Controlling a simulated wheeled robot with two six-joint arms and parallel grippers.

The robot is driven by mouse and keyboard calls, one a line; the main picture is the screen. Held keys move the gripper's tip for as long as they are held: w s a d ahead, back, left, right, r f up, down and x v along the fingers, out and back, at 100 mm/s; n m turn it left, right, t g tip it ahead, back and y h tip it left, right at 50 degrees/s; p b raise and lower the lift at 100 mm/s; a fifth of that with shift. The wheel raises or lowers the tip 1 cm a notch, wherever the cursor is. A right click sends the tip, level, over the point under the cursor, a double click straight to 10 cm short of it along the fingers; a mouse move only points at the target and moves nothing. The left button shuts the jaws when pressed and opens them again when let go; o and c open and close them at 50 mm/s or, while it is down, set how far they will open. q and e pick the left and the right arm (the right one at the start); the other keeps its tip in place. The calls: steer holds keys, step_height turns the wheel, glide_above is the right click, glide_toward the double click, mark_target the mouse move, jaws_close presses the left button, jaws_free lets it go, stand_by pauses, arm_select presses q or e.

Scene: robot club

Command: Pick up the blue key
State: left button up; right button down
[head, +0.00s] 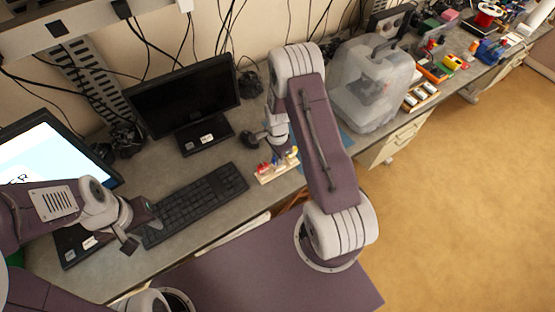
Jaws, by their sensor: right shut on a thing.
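A small pale wooden rack (266,179) stands on the desk right of the keyboard. Small red, yellow and blue pieces show on it, too small to tell their shapes. I cannot make out the blue key for certain. My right gripper (252,139) is low over the desk, just behind and left of the rack. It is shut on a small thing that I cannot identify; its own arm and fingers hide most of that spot. My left gripper (141,231) is over the left end of the keyboard, with its fingers apart and nothing visible between them.
A black keyboard (198,204) lies in front of a dark monitor (184,97); a lit screen (48,152) is at the left. A translucent plastic case (366,90) stands right of my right arm. Several small parts and tools crowd the desk's far right. Cables hang along the wall.

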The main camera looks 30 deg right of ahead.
steer(key=shift+r+b, duration=0.3)
steer(key=shift+r, duration=0.2)
steer(key=r, duration=0.1)
steer(key=r+b, duration=0.1)
steer(key=d+r, duration=0.1)
steer(key=shift+s+r+b, duration=0.3)
steer(key=shift+s+b, duration=0.05)
steer(key=shift+s, duration=0.05)
steer(key=s+d+r+b, duration=0.2)
steer(key=s+d+r, duration=0.4)
steer(key=s, duration=0.2)
steer(key=shift+d+r, duration=0.2)
steer(key=shift+d, duration=0.05)
